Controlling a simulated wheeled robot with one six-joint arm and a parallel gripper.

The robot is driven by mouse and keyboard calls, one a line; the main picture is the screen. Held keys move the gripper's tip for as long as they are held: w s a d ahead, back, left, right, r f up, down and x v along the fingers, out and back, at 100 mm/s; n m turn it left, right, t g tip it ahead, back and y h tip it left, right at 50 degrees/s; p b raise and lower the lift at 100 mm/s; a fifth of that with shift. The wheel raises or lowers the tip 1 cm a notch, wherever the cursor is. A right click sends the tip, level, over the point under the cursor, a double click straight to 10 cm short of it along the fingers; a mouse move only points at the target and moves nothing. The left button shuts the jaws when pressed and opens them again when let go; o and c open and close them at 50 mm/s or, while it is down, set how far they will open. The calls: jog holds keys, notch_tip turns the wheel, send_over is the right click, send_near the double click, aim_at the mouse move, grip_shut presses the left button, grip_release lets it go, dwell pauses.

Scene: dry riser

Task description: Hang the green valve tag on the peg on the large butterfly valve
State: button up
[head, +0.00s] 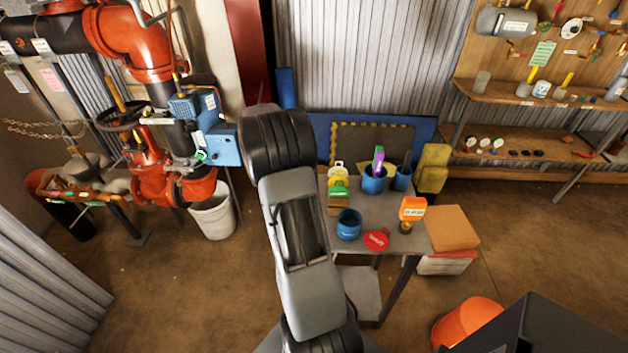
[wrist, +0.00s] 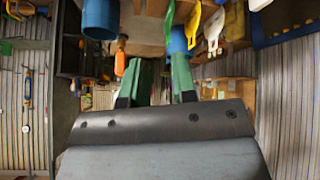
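A green tag (head: 339,192) lies on a small grey table in the head view, next to a yellow tag (head: 338,171). My gripper (wrist: 161,83) shows in the wrist view with two dark green fingers apart and a clear gap between them. Nothing is seen held. In the head view my arm hides it. Red valves and pipework stand at the left, with a blue box (head: 222,145) on them and a small green ring-like part (head: 201,155) at its edge. I cannot make out the peg or tell which valve is the large butterfly valve.
A white bucket (head: 212,215) stands under the pipework. Shelves are at the right. The floor between pipework and table is clear.

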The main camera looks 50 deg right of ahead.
aim_at(333, 188)
jog(key=s+d+f+m+b, duration=0.1)
jog(key=d+f, duration=0.1)
jog(key=f, duration=0.1)
jog(key=s+d+f+m+g, duration=0.1)
jog(key=s+d+f+m, duration=0.1)
jog(key=d+f, duration=0.1)
jog(key=s+d+f+m+g+b, duration=0.1)
jog(key=s+d+f, duration=0.1)
jog(key=d+f, duration=0.1)
jog(key=shift+s+d+f+b, duration=0.2)
jog(key=shift+s+f+b, duration=0.1)
jog(key=shift+f, duration=0.35)
jog(key=shift+b+x, duration=1.25)
jog(key=shift+b, duration=0.2)
jog(key=shift+s+d, duration=0.1)
jog(key=shift+r, duration=0.1)
jog(key=shift+c, duration=0.2)
grip_shut()
jog(key=shift+r, duration=0.15)
jog(key=shift+r, duration=2.85)
